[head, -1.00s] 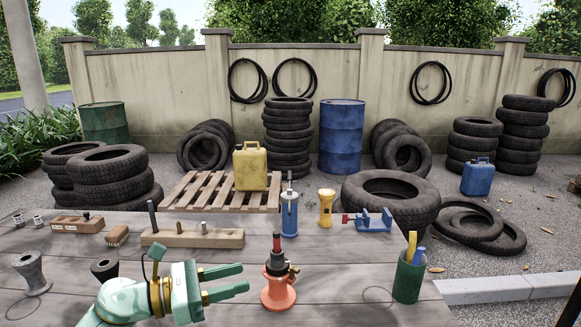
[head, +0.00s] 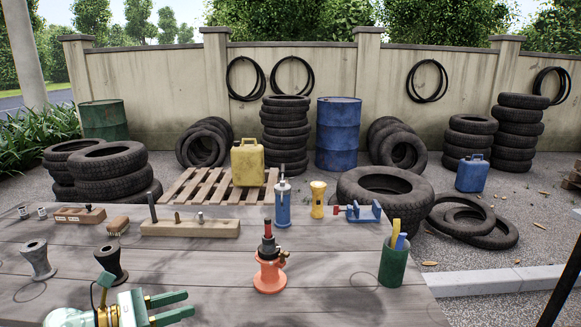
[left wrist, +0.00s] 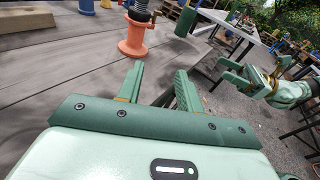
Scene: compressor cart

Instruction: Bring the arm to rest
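My left gripper (head: 180,307) is low in the head view, over the near left part of the wooden table (head: 330,300). Its two green fingers are apart with nothing between them. The left wrist view shows the same open fingers (left wrist: 160,90). An orange stand (head: 269,277) with a black and red top and a brass fitting stands upright to the right of the fingers, apart from them. It also shows beyond them in the left wrist view (left wrist: 132,40). My right gripper (left wrist: 228,73) shows only in the left wrist view, with its fingers apart and empty.
A dark spool-like cup (head: 111,262) and a grey one (head: 38,261) stand near my left gripper. A wooden block with pegs (head: 190,229), a blue cylinder (head: 283,205) and a green cup (head: 393,265) stand farther off. The table's front middle is clear.

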